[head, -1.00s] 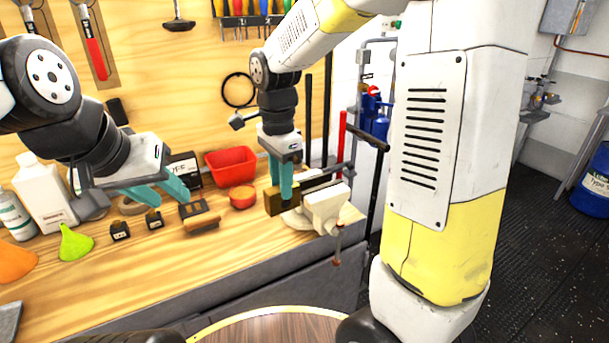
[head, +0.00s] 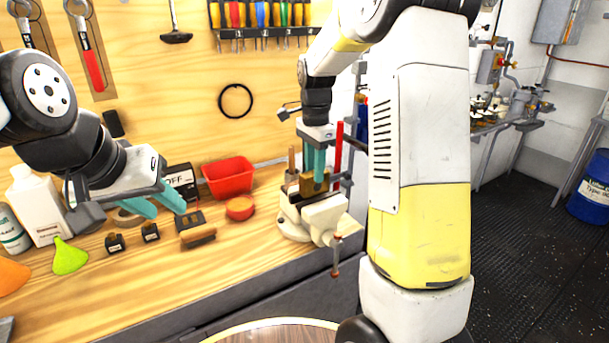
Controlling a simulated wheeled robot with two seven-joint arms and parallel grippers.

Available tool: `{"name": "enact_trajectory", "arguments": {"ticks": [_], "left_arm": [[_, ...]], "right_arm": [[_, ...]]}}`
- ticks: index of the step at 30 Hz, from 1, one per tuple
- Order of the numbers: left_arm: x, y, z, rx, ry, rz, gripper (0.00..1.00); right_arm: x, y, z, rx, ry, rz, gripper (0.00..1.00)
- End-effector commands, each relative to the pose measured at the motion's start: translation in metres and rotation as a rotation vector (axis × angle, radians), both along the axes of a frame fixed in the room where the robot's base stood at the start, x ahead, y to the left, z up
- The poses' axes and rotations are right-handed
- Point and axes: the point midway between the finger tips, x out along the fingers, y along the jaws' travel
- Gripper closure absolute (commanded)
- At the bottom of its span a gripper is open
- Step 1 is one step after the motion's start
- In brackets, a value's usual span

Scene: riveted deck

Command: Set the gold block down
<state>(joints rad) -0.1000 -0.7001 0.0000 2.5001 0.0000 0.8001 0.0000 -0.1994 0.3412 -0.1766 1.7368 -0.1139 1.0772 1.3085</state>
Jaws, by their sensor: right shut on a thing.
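The gold block (head: 314,187) is between the teal fingers of my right gripper (head: 314,172), which is shut on it. The block is at the white bench vise (head: 324,212), over or just behind its jaws. I cannot tell whether the block touches the vise. The fingers hide part of the block. My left gripper (head: 168,210) is open and empty above the left part of the wooden workbench (head: 140,285), its fingers pointing down to the right.
A red bin (head: 228,178), a round red-topped tin (head: 240,209) and a wooden-handled brush (head: 197,236) lie left of the vise. Small dark blocks (head: 115,243), a green funnel (head: 70,257) and white bottles (head: 40,205) stand further left. The front bench strip is clear.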

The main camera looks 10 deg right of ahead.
Motion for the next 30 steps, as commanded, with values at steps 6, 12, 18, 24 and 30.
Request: {"name": "enact_trajectory", "arguments": {"ticks": [6, 12, 18, 24, 30], "left_arm": [[0.0, 0.0, 0.0, 0.0, 0.0, 0.0, 0.64], [0.0, 0.0, 0.0, 0.0, 0.0, 0.0, 0.64], [0.0, 0.0, 0.0, 0.0, 0.0, 0.0, 0.64], [0.0, 0.0, 0.0, 0.0, 0.0, 0.0, 0.64], [0.0, 0.0, 0.0, 0.0, 0.0, 0.0, 0.64]], "right_arm": [[0.002, -0.003, -0.032, -0.001, 0.002, -0.001, 1.0], [0.003, -0.002, -0.035, 0.0, -0.002, -0.001, 1.0], [0.002, -0.002, -0.038, -0.001, -0.001, -0.001, 1.0], [0.002, -0.003, -0.039, -0.001, 0.0, -0.001, 0.49], [0.002, -0.003, -0.038, -0.001, 0.0, -0.001, 0.49]]}}
